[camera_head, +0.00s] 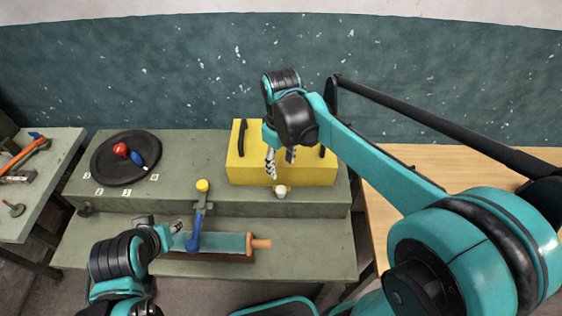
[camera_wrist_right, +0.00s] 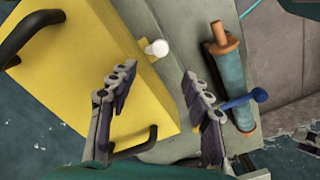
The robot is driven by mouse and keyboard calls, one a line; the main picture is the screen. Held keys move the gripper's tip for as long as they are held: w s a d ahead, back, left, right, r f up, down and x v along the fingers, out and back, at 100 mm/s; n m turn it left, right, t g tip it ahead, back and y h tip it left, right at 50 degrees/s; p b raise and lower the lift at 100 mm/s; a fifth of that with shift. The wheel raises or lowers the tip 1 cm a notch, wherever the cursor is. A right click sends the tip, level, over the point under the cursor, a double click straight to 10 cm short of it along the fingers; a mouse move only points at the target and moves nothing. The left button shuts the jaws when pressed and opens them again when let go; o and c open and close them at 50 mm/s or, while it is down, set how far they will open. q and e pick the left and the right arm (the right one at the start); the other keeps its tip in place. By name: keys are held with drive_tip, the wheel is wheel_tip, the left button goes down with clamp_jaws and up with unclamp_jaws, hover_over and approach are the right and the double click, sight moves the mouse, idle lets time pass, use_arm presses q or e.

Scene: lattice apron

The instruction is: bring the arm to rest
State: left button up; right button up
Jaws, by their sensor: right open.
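My right gripper (camera_head: 281,160) hangs in front of the yellow box (camera_head: 240,172) at the back of the green-grey bench. Its two fingers are apart, and nothing shows between them. In the right wrist view the open right gripper (camera_wrist_right: 157,82) has the yellow box (camera_wrist_right: 75,75) to its left and a white knob (camera_wrist_right: 157,48) beyond its fingertips. My left gripper (camera_head: 176,232) is low at the front left, near a blue-handled lever (camera_head: 194,240); its fingers are too small and covered to tell open from shut.
A teal roller (camera_head: 225,243) with a wooden end lies on the lower front ledge. A black round tray (camera_head: 112,180) with a red ball (camera_head: 120,150) and a blue object (camera_head: 138,160) is at the back left. A wooden table (camera_head: 380,215) stands at the right.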

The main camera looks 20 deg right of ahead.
drive_tip(key=shift+s, duration=0.1)
idle(0.3)
drive_tip(key=s+d+f+m+t, duration=0.1)
drive_tip(key=s+d+m+t, duration=0.1)
drive_tip(key=s, duration=0.3)
drive_tip(key=s+d+f+m+t, duration=0.1)
drive_tip(key=s+d+m+t, duration=0.1)
drive_tip(key=s+m+t, duration=0.2)
drive_tip(key=shift+s+d+t+b, duration=0.3)
drive_tip(key=shift+s+t+b, duration=0.15)
drive_tip(key=shift+s, duration=0.45)
